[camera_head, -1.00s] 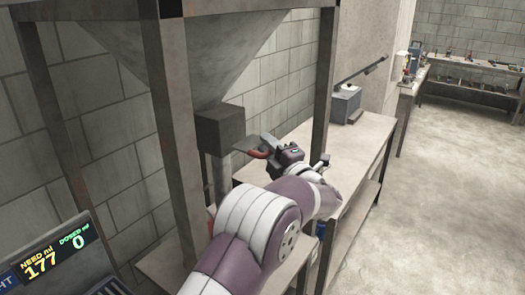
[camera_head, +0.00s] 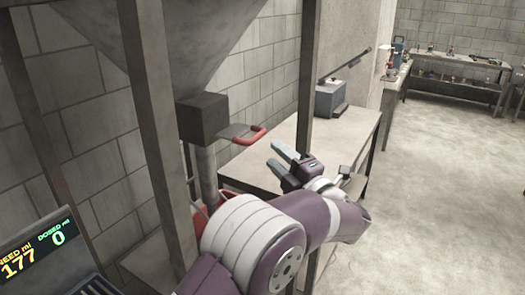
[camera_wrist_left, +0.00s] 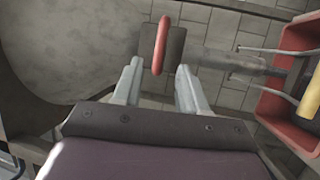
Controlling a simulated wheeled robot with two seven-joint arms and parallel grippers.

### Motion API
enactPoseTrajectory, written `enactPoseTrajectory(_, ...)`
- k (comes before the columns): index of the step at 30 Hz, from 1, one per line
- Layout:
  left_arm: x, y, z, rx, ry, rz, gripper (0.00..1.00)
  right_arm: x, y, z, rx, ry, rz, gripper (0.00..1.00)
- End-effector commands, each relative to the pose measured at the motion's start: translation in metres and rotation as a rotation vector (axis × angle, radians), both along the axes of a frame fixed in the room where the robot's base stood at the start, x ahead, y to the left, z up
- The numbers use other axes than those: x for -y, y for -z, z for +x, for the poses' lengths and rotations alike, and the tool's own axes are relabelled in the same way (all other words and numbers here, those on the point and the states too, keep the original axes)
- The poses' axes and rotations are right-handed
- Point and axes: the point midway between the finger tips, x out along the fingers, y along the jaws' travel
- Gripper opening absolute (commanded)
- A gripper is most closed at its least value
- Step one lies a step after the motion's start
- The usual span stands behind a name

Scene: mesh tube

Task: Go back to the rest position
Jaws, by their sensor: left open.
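My left gripper (camera_head: 272,157) is open and empty, its two pale fingers apart. It is in front of and to the right of the red-tipped handle (camera_head: 252,136) on the grey valve block (camera_head: 203,118) under the hopper, with a visible gap. In the left wrist view, the open fingers (camera_wrist_left: 158,75) point toward the red handle (camera_wrist_left: 160,45), which appears between and beyond them. My left arm crosses the lower middle of the head view. My right gripper is not in view.
A metal hopper (camera_head: 175,35) stands on a frame whose post (camera_head: 308,75) rises behind my gripper. A workbench (camera_head: 340,140) carries a grey device (camera_head: 330,100). A red container (camera_wrist_left: 287,130) sits below the spout. A display (camera_head: 40,250) reads need 177, dosed 0. Open floor lies right.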

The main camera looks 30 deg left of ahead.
Motion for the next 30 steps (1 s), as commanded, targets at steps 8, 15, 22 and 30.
enactPoseTrajectory(8, 0.018, 0.003, -0.01, 0.0, -0.001, 0.001, 0.42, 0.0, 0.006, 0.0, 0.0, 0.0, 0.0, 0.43)
enactPoseTrajectory(15, 0.018, 0.003, -0.009, 0.0, -0.001, 0.0, 0.42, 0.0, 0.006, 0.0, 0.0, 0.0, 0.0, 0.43)
enactPoseTrajectory(22, 0.029, 0.015, 0.013, -0.105, 0.111, 0.003, 0.42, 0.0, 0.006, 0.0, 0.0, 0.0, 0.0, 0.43)
enactPoseTrajectory(30, 0.157, 0.177, 0.006, -1.137, 1.184, 0.417, 0.42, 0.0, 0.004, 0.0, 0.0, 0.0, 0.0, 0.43)
